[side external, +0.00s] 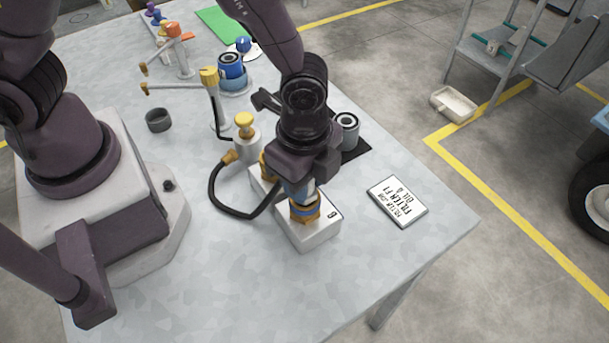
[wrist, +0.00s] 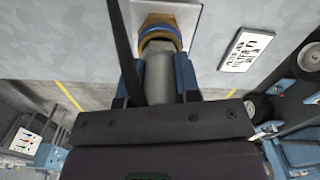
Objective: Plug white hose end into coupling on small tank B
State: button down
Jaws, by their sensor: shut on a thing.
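Small tank B (side external: 318,236) is a low white box marked B, standing on the table below my gripper. Its coupling (side external: 304,212), orange with a blue ring, rises from its top; it also shows in the wrist view (wrist: 160,38). My gripper (side external: 298,190) points down over it, shut on a pale grey-white cylinder, the hose end (wrist: 159,80). In the wrist view the hose end lines up with the coupling, and its far edge meets the coupling's outline. I cannot tell whether it is seated. The black hose (side external: 213,190) loops left of the tank.
A grey pump with a yellow knob (side external: 244,122) stands left of my gripper. Behind are a grey filter can (side external: 347,130) on a black mat and a blue can (side external: 231,66). A label card (side external: 398,201) lies right of the tank. The front table area is clear.

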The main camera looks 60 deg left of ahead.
jog(key=shift+f, duration=0.1)
jog(key=c, duration=0.8)
grip_release()
notch_tip(320, 180, up, 12)
jog(key=shift+r, duration=0.25)
jog(key=s+a+r+n+t, duration=0.2)
jog(key=a+r+n, duration=0.2)
jog(key=a+n, duration=0.1)
jog(key=s+a+r+n+t, duration=0.1)
jog(key=s+a+r+n, duration=0.2)
jog(key=a+r+n, duration=0.1)
jog(key=s+a+r+n+t, duration=0.2)
jog(key=a+r+n, duration=0.2)
jog(key=a+n, duration=0.2)
jog(key=shift+s+a+r+t, duration=0.1)
jog(key=shift+s+a+t, duration=0.05)
jog(key=shift+a, duration=0.5)
jog(key=shift+s+a+t, duration=0.1)
jog(key=shift+a+t, duration=0.05)
jog(key=shift+a, duration=0.5)
